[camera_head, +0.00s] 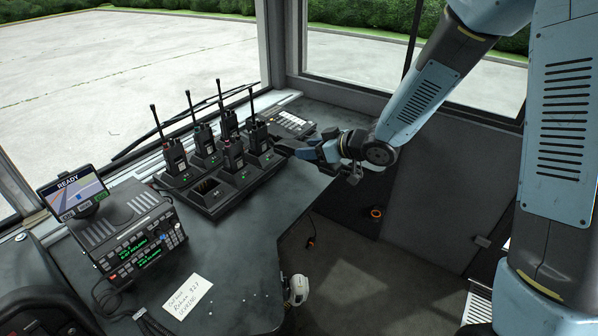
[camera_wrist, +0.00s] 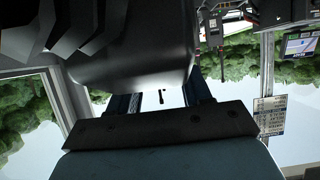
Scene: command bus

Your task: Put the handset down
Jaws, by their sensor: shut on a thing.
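My gripper (camera_head: 305,152) is at the right edge of the dark desk, just right of the charger rack. It is shut on a dark handset (camera_head: 288,144), which shows only in small part in the head view. In the wrist view, a large dark, smooth, rounded body (camera_wrist: 135,62) fills the space in front of the fingers; I take it to be the handset. Its far side is hidden. A black multi-bay charger rack (camera_head: 222,207) holds several upright radios with antennas. Its near front bay (camera_head: 206,187) is empty.
A keypad unit (camera_head: 292,121) lies behind the rack, close to my gripper. A radio console (camera_head: 137,236) with a READY screen (camera_head: 75,190) stands at left. A paper note (camera_head: 188,296) lies at the front. Bare desk (camera_head: 262,218) lies right of the rack.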

